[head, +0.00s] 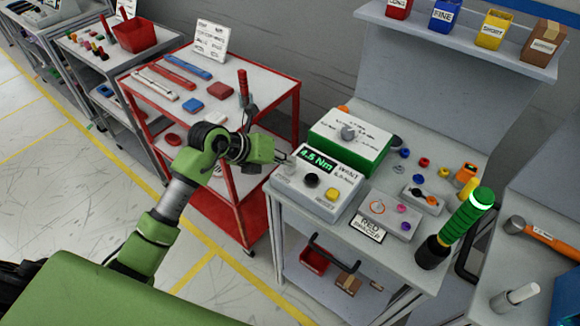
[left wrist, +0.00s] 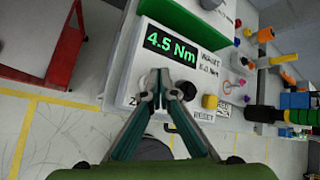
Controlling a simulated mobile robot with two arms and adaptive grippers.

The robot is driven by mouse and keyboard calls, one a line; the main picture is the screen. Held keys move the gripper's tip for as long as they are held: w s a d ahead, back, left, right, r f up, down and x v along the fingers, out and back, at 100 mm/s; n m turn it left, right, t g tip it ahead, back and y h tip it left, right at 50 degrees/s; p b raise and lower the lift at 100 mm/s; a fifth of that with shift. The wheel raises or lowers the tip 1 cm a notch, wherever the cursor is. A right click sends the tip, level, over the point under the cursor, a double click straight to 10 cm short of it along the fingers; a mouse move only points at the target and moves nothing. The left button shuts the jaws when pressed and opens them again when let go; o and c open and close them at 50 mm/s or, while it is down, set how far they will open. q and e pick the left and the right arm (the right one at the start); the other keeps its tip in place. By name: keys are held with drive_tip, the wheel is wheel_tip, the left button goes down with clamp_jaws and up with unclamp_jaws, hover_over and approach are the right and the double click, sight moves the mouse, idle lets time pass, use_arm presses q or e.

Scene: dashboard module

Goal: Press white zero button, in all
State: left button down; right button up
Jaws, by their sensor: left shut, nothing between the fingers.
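The white torque tester (head: 318,187) stands on the grey workbench. Its green display (head: 317,161) reads 4.5 Nm. A black button (head: 311,180) and a yellow button (head: 331,194) show on its top. A pale, round white button (head: 289,169) seems to lie at its left end, just below my left fingertips. My left gripper (head: 287,157) is shut and empty over that end. In the left wrist view the shut fingers (left wrist: 161,88) point at the tester's face (left wrist: 128,65) below the display and hide the white button; contact cannot be told. My right gripper is not in view.

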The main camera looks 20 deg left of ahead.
sight(288, 169)
use_arm(q)
drive_tip(key=shift+f+b, duration=0.35)
drive_tip(key=shift+f, duration=0.25)
idle(0.6)
drive_tip(key=shift+r+p, duration=0.85)
drive_tip(key=shift+r, duration=0.15)
wheel_tip(288, 169, up, 5)
drive_tip(key=p, duration=0.4)
drive_tip(key=shift+d, duration=0.1)
idle(0.4)
